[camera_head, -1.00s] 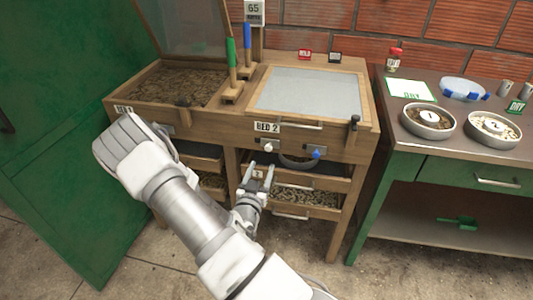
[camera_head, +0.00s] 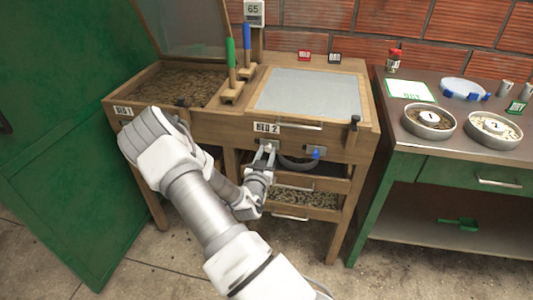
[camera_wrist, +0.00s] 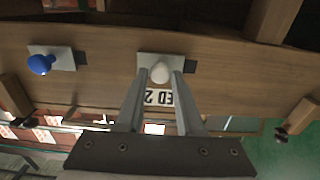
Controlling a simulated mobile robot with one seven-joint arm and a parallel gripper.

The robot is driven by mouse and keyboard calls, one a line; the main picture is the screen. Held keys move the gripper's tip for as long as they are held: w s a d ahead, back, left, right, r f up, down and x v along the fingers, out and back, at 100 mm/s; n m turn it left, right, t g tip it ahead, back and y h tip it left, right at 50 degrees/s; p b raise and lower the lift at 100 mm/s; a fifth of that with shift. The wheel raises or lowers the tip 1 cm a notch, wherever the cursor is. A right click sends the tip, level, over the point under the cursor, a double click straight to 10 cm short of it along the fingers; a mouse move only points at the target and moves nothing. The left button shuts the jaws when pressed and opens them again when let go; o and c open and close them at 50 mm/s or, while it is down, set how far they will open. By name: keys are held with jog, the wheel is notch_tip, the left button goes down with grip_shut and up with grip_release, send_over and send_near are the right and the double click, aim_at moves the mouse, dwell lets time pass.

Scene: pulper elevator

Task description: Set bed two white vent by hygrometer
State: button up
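Bed two is the wooden bin with the pale cover (camera_head: 310,92) and the BED 2 label (camera_head: 267,128). Its white vent knob (camera_wrist: 160,72) sits on a metal plate on the bed's front, below the label. My gripper (camera_head: 265,152) is at the bed's front, where it partly hides the white knob in the head view. In the wrist view, my gripper (camera_wrist: 160,78) has its fingers apart, one on each side of the white knob, with small gaps seeming to show. The hygrometer (camera_head: 254,13) on the post behind reads 65.
Drawers lie below. Bed one (camera_head: 165,88) is at left. The green side table (camera_head: 440,165) stands at right with bowls and a DRY card (camera_head: 411,90).

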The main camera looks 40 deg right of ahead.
grip_shut()
dwell(1.1)
